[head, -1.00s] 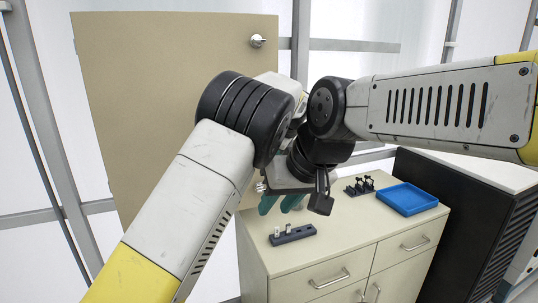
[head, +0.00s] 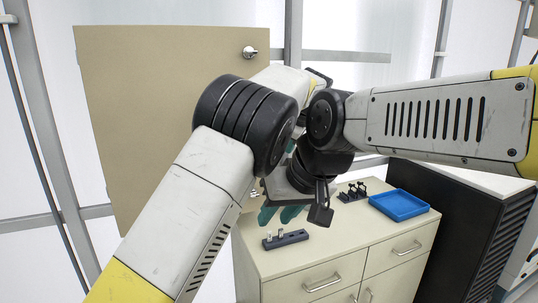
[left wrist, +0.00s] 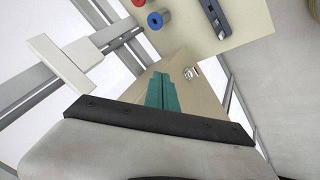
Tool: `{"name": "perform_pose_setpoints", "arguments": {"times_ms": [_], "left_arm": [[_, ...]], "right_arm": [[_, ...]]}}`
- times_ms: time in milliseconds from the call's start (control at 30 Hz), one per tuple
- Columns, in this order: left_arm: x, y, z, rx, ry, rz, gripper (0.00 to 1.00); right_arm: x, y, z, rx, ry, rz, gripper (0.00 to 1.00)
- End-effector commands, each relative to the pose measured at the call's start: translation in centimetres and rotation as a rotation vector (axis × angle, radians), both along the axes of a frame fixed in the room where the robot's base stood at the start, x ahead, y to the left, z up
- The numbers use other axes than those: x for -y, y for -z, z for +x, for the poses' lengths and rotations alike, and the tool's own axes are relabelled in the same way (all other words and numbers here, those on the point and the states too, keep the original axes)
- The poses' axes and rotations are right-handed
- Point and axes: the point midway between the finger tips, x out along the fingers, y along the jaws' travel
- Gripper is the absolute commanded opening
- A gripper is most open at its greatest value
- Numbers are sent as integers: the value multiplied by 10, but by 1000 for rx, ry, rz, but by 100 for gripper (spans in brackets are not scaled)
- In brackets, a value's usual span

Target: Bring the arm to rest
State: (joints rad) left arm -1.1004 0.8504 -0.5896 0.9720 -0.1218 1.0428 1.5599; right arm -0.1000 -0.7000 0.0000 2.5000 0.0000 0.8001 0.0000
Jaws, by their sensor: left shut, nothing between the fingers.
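My left arm comes in from the left in the head view, and its elbow hides most of its gripper. A bit of teal shows between the two arms, where the left gripper (head: 291,147) seems to be. In the left wrist view the teal fingers of the left gripper (left wrist: 172,90) are together, with nothing between them. My right gripper (head: 280,214) hangs lower, in front of the cabinet top (head: 330,238). Its two teal fingers look a little apart, with nothing seen between them.
On the cabinet top are a dark holder with small pegs (head: 285,240), a black stand (head: 352,191) and a blue tray (head: 400,205). A beige door panel (head: 150,120) stands behind my left arm. A black unit (head: 465,225) stands at the right.

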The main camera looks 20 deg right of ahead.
Motion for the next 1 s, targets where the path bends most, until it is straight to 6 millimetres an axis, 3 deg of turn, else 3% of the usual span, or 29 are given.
{"name": "perform_pose_setpoints", "arguments": {"times_ms": [167, 267, 433, 567, 700, 800, 1000], "left_arm": [[-2, -12, -4, -6, -1, -2, 0], [-31, -20, 2, -35, 2, -8, 0], [-132, -36, 4, -123, 58, -29, 0], [-210, -45, -16, -171, 143, -47, 0], [-279, -53, -54, -184, 250, -62, 0], [-321, -55, -90, -173, 334, -57, 0], [-381, -49, -175, -115, 501, -5, 0]], "right_arm": [[0, 0, 0, 0, 0, 0, 32], [0, 0, 0, 0, 0, 0, 32], [0, 0, 0, 0, 0, 0, 32], [0, 0, 0, 0, 0, 0, 32], [0, 0, 0, 0, 0, 0, 32], [0, 0, 0, 0, 0, 0, 32], [0, 0, 0, 0, 0, 0, 32]]}}
